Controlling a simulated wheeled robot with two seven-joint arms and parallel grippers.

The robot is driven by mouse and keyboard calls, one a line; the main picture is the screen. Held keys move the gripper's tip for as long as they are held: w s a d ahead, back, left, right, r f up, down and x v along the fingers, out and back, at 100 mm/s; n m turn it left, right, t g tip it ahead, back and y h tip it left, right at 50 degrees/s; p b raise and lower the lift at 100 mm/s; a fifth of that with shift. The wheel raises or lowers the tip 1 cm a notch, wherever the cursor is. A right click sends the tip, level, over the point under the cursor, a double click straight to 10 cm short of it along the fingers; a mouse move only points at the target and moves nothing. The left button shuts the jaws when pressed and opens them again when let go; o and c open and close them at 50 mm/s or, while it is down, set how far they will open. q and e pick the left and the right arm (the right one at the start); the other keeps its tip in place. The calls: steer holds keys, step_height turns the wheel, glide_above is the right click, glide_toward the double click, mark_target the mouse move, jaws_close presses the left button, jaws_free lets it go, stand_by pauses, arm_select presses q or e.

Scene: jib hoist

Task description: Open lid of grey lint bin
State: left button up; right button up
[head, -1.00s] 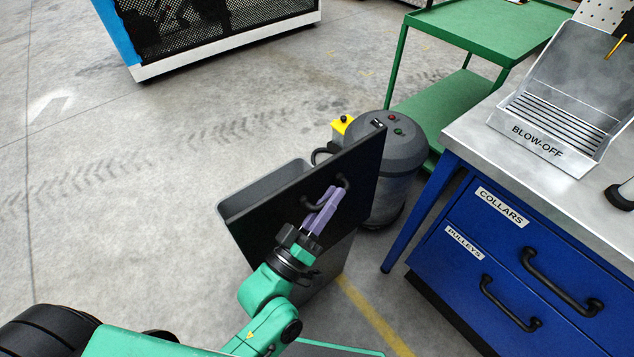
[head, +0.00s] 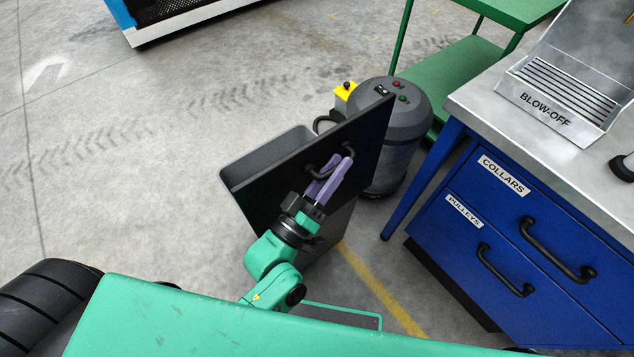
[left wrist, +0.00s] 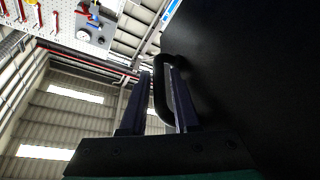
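The grey lint bin (head: 256,154) stands on the floor in the middle of the head view. Its dark lid (head: 372,135) is raised and steeply tilted, with the bin's open top showing to the left of it. A black bar handle (head: 349,150) is on the lid's near face. My left gripper (head: 343,165) has its purple fingers on either side of the handle. The left wrist view shows the handle bar (left wrist: 160,88) between the two fingers (left wrist: 158,100), close to both. The bin's inside is mostly hidden. My right gripper is not in view.
A dark grey cylindrical machine (head: 392,140) with a yellow box (head: 345,98) stands right behind the lid. A blue drawer bench (head: 500,220) is on the right, a green cart (head: 455,95) behind. Floor at the left is open.

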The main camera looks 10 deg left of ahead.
arm_select(q)
steer(key=b+v, duration=0.1)
steer(key=v, duration=1.3)
steer(key=shift+s+f, duration=0.15)
steer(key=shift+s, duration=0.1)
